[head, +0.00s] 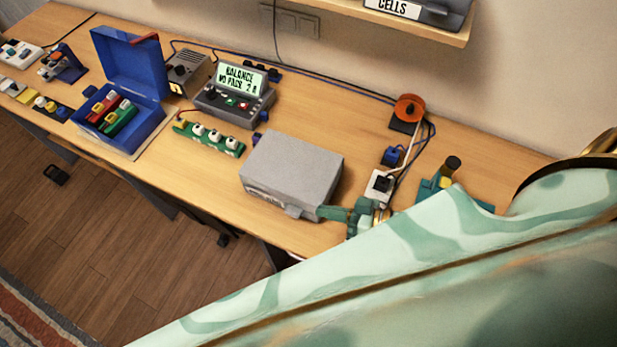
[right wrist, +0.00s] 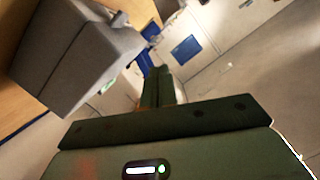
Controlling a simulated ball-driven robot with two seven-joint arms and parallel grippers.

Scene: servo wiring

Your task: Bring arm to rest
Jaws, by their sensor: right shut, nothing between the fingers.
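My right arm, patterned in pale green, crosses the lower right of the head view. Its gripper (head: 324,212) is shut and empty at the front right corner of the closed grey case (head: 290,170). I cannot tell whether the fingertips touch the case. In the right wrist view the shut gripper (right wrist: 160,78) points away from the camera, with the grey case (right wrist: 75,50) to its left. My left gripper is in neither view.
On the wooden bench (head: 210,185) stand an open blue case (head: 133,65) with coloured packs, a balance charger (head: 236,95), a green strip (head: 209,138) and a white power strip (head: 379,188). An orange spool (head: 409,107) stands behind. A shelf (head: 400,20) overhangs the back.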

